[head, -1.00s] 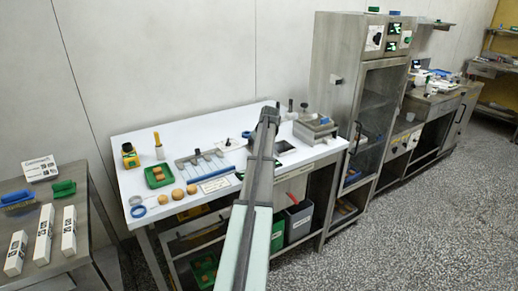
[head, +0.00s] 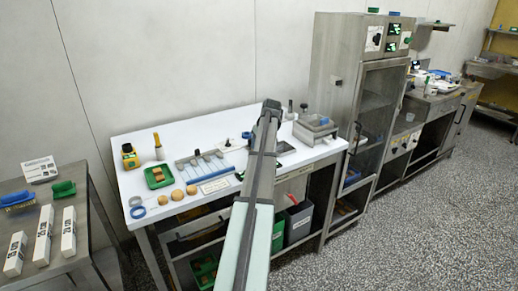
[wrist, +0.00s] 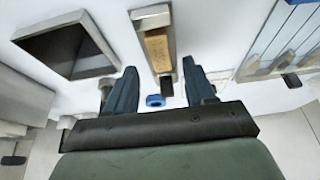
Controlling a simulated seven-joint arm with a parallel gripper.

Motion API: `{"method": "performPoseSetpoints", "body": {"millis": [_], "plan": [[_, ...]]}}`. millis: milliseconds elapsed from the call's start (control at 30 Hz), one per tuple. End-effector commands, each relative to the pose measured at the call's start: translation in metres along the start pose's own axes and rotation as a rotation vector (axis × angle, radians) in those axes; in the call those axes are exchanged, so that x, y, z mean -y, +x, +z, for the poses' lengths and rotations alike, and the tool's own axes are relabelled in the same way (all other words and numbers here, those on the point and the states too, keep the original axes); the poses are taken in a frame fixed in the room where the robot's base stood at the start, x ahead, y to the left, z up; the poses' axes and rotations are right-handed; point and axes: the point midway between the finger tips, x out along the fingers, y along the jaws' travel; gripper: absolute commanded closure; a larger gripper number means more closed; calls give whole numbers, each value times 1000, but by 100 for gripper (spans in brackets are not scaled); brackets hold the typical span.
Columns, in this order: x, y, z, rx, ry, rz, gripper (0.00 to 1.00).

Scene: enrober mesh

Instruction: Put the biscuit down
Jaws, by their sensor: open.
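My gripper (wrist: 159,68) is open in the wrist view, its two dark blue fingers apart with nothing gripped between them. Beyond and between the fingertips, a tan, biscuit-like block (wrist: 158,50) lies in a narrow metal channel (wrist: 150,14). It appears apart from both fingers; I cannot tell surely that it is the task's biscuit. In the head view my arm reaches over the white table (head: 135,180), and its end hides what is under it. Several round biscuits (head: 192,190) lie along the table's front edge, left of my arm.
A square metal frame with a dark opening (wrist: 70,45) is left of the channel in the wrist view. A rack with blue strips (wrist: 285,45) is at right. A green tray (head: 158,177) holds tan pieces. A tall steel cabinet (head: 325,70) stands right of the table.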

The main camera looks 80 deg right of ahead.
Motion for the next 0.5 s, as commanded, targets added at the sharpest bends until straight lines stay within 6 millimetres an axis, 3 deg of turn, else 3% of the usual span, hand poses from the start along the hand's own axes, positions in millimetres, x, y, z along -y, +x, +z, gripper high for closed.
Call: {"method": "performPoseSetpoints", "body": {"millis": [200,500], "plan": [[0,-42,0,-1,0,1,46],[0,-76,0,0,0,0,46]]}}
